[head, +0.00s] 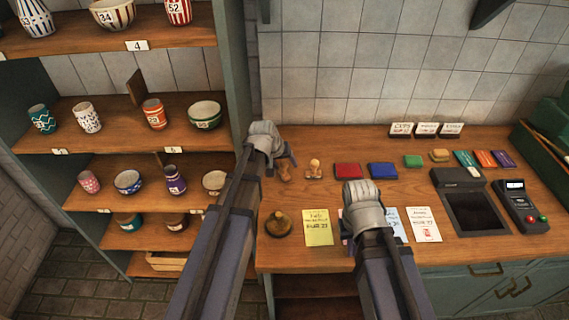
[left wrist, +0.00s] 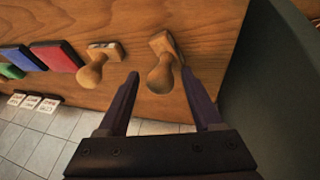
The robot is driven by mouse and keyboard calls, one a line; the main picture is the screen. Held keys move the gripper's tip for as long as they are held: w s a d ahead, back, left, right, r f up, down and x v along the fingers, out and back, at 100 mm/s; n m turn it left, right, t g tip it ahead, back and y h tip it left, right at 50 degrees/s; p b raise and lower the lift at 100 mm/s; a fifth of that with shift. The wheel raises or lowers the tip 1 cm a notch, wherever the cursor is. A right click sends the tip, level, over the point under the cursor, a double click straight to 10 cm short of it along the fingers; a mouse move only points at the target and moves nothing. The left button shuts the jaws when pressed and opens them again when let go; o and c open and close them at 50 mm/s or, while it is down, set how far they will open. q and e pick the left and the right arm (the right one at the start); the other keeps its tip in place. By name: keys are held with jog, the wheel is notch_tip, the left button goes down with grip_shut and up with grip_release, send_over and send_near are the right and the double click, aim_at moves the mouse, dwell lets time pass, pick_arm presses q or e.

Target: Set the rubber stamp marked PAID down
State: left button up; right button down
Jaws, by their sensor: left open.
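A wooden-handled rubber stamp (left wrist: 161,75) stands on the wooden counter between the spread fingers of my open left gripper (left wrist: 160,76). The right finger is close to its handle, and I see a gap on the left. In the head view this stamp (head: 284,174) is partly hidden by my left gripper (head: 283,158). A second stamp (left wrist: 95,66) stands just beside it; it also shows in the head view (head: 314,170). No lettering is readable on either, so I cannot tell which is marked PAID. My right gripper (head: 361,216) is over the counter's front; its fingers are hidden.
Red (head: 348,171) and blue (head: 382,171) ink pads lie right of the stamps. A yellow note (head: 318,228) and a round brass-coloured object (head: 279,223) lie nearer. A card terminal (head: 520,206) stands at the right. Shelves of pottery (head: 125,174) rise at the left.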

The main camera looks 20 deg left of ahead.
pick_arm(q)
jog(key=p+v, duration=1)
jog(key=v, duration=0.2)
jog(key=s+d+f+m+g+y, duration=0.2)
jog(key=s+d+m+g, duration=0.3)
jog(key=s+d, duration=1)
jog(key=s+m+y, duration=0.1)
jog(key=s, duration=0.3)
jog(key=shift+m+g, duration=0.3)
pick_arm(e)
notch_tip(320, 180, up, 11)
jog(key=shift+f, duration=0.2)
pick_arm(q)
jog(key=shift+f, duration=0.1)
notch_tip(320, 180, down, 5)
jog(key=b, duration=0.5)
jog(key=shift+f, duration=0.1)
pick_arm(e)
notch_tip(320, 180, down, 5)
jog(key=shift+f, duration=0.1)
